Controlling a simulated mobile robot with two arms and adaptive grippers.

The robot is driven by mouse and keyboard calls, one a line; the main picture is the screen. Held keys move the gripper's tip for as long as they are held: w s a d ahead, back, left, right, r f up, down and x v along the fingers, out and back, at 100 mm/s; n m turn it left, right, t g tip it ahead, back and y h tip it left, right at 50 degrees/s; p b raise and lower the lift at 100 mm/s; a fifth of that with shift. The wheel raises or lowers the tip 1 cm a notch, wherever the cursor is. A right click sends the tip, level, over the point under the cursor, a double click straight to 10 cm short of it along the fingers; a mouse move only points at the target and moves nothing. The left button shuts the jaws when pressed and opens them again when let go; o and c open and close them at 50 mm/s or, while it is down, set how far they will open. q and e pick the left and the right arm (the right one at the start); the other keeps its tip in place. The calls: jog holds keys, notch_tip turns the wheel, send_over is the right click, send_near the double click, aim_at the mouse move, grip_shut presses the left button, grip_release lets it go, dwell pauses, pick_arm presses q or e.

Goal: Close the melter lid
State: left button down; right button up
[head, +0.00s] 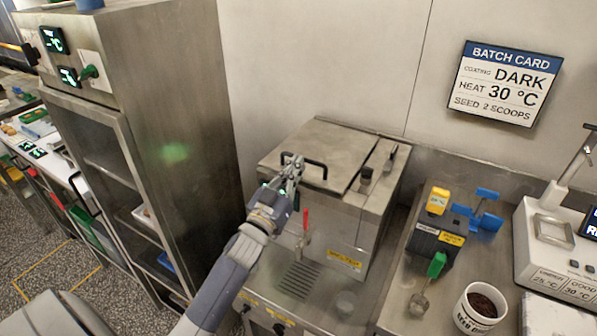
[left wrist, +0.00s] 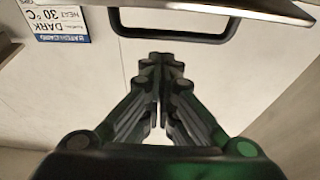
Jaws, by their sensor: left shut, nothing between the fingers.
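The melter (head: 340,240) is a steel box on the counter. Its steel lid (head: 325,145) lies about level on top, and I see no clear gap under it in the head view. A black bar handle (head: 318,163) is on the lid near its front edge. My left gripper (head: 292,160) is at the handle's left end and covers part of it. In the left wrist view the left gripper (left wrist: 161,58) is shut and empty, with the handle (left wrist: 180,38) just beyond the fingertips and the lid (left wrist: 215,6) along the top edge. My right gripper is not in view.
A red-handled tap (head: 305,220) is on the melter's front. A tall steel cabinet (head: 180,140) stands left. To the right are a dark box (head: 435,238) with coloured tools, a cup of dark pieces (head: 481,305) and a white device (head: 555,240). A batch card (head: 503,83) hangs behind.

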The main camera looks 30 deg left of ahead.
pick_arm(q)
jog(key=shift+w+f+p, duration=0.15)
jog(key=shift+w+f, duration=0.2)
jog(key=shift+f, duration=0.55)
jog(key=shift+w+f+p, duration=0.15)
jog(key=shift+w+f, duration=0.2)
jog(key=shift+f, duration=0.5)
